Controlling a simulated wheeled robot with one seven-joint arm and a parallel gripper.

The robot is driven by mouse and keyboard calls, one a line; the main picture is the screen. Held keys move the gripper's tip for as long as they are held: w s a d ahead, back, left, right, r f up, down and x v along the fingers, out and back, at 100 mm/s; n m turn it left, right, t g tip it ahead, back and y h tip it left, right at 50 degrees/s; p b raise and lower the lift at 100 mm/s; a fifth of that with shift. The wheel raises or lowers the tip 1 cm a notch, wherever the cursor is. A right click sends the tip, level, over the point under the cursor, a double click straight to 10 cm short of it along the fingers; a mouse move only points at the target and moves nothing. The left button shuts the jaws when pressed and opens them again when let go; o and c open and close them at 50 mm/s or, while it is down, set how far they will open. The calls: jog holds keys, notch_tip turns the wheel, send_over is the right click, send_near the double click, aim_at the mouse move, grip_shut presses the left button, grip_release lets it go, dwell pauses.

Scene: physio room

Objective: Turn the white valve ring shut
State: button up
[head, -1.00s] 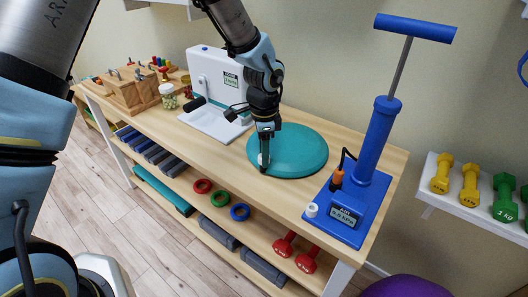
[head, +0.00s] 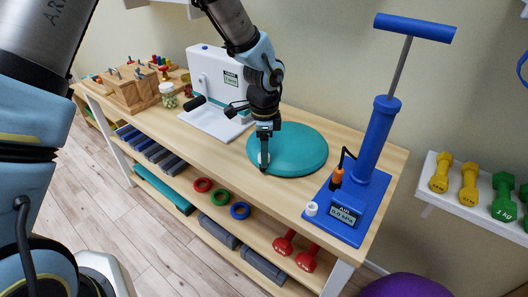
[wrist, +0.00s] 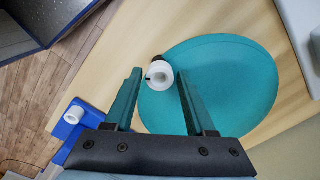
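The teal air cushion (head: 298,150) lies flat on the wooden bench. It also shows in the wrist view (wrist: 225,85). The white valve ring (wrist: 160,74) is at the cushion's edge, with a small dark part beside it. In the head view only a bit of the ring (head: 261,158) shows past my fingers. My gripper (head: 264,168) points down over this edge. In the wrist view my gripper (wrist: 160,76) is open, with one finger on each side of the ring. Gaps show between the fingers and the ring, and nothing is gripped.
A blue pump (head: 376,140) with a display stands right of the cushion. Another white ring-like piece (head: 311,208) is on its base. A white panel device (head: 215,85) stands behind left. A jar (head: 168,95) and wooden peg blocks (head: 133,90) are farther left. The front bench strip is clear.

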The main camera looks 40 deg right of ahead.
notch_tip(320, 180, up, 11)
jog(key=b, duration=0.2)
dwell(0.5)
jog(key=shift+f, duration=0.1)
